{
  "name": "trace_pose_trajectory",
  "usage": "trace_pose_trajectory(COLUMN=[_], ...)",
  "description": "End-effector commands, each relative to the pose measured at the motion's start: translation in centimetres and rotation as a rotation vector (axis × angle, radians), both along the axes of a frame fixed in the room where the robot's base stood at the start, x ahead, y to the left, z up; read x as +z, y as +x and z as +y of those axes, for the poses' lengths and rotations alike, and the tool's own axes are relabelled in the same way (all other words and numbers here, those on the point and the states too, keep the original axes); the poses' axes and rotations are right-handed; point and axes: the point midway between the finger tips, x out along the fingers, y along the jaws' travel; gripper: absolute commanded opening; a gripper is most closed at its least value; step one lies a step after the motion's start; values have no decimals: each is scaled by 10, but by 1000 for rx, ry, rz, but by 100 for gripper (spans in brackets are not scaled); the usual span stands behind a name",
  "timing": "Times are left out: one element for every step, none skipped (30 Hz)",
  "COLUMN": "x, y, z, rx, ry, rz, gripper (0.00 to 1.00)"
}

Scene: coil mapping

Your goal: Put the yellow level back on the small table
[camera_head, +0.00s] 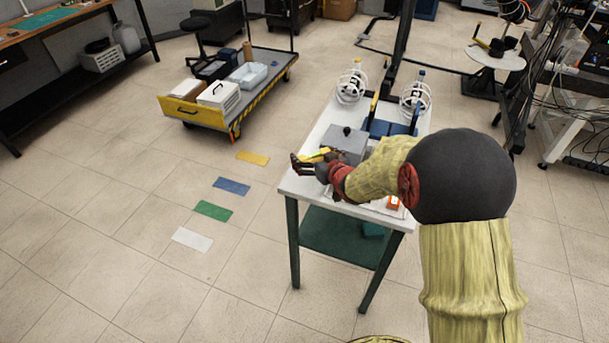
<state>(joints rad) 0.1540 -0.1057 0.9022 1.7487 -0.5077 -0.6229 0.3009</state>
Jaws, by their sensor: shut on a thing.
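My gripper (301,164) is at the left edge of a white-topped table (306,182) with green legs, with its fingers pointing left. It is shut on the yellow level (319,156), a small bright yellow strip that is partly hidden by the fingers and my wrist. The level is over or beside the table's left edge; its height above the top is hard to tell. A small round white table (496,60) stands at the far right, with a dark and yellow object on it.
A grey box (345,144), two white wire coils (351,87) and blue items (385,127) stand on the white-topped table. A yellow-edged cart (190,113) with bins is at back left. Coloured floor patches (213,211) lie on open floor. Racks with cables (575,70) stand right.

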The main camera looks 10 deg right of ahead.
Motion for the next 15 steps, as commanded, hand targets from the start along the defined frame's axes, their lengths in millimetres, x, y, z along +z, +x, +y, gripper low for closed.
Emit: trace_pose_trajectory(x=[-10,-13,-16,-18,-20,-21,-22,-23,-25,-26,-29,-33,-36,-42,-50], y=[1,2,2,3,3,3,3,3,3,3,3,3,4,3,3], z=[8,11,14,16,17,19,20,20,21,23,25,28,30,29,28], rx=[3,3,2,1,2,2,1,1,0,1,1,2,2,0,0], ry=[1,1,0,0,0,0,0,1,0,0,0,0,1,0,0], rz=[-2,-2,-3,-4,-4,-4,-4,-4,-4,-3,-3,-3,-2,-2,-1], gripper=[58,58,58,58,58,58,58,58,58,58,58,58,58,58,58])
